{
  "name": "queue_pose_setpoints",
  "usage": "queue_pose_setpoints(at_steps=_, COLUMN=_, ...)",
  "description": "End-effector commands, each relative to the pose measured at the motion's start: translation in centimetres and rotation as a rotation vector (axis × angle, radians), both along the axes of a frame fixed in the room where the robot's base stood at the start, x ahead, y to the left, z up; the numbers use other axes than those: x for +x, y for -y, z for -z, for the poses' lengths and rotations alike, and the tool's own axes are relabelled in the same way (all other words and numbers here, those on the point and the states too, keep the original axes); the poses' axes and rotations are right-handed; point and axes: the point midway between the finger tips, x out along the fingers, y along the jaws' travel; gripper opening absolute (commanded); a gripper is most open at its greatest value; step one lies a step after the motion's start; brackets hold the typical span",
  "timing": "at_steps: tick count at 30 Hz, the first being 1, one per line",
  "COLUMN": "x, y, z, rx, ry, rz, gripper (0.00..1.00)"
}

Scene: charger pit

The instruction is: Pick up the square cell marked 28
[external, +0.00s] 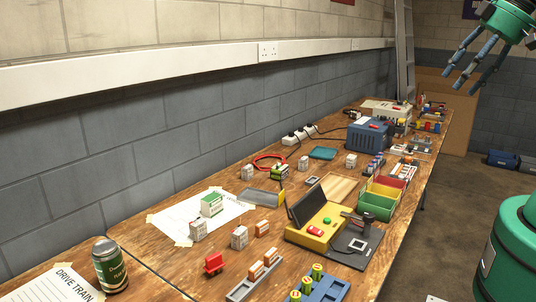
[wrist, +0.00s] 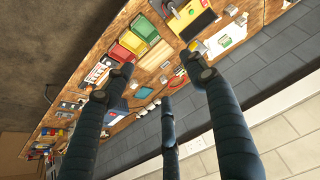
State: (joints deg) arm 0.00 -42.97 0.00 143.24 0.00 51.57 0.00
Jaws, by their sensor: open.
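Several small white, square-sided cells stand on the wooden bench, one (external: 248,172) near the wall, another (external: 303,165) to its right, one (external: 351,160) farther back, and two nearer ones (external: 198,230) (external: 239,237). Their markings are too small to read, so I cannot tell which is marked 28. My gripper (external: 461,78) is high at the upper right of the external view, well apart from the bench. In the wrist view its three dark fingers (wrist: 160,74) are spread open and empty, with the bench beyond them.
A yellow case (external: 318,237) stands mid-bench, with green, yellow and red bins (external: 376,207) behind it. A green-and-white pack (external: 211,205) stands on a paper sheet. A can (external: 110,265) stands at front left. The wall runs along the bench's left side.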

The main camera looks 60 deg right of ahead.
Motion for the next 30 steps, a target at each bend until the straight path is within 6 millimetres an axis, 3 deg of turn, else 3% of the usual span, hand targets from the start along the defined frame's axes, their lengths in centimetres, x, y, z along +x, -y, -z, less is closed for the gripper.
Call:
queue_pose_setpoints(at_steps=5, x=0.4, y=0.0, z=-0.3, rx=0.0, ry=-0.001, rz=0.0, gripper=0.56)
queue_pose_setpoints(at_steps=11, x=2.6, y=0.0, z=-1.2, rx=0.001, ry=-0.006, rz=-0.003, gripper=0.56)
queue_pose_setpoints(at_steps=21, x=10.4, y=-0.1, z=-3.5, rx=0.002, ry=-0.02, rz=-0.01, gripper=0.56)
queue_pose_setpoints(at_steps=30, x=18.2, y=0.0, z=-4.2, rx=0.003, ry=-0.031, rz=-0.016, gripper=0.56)
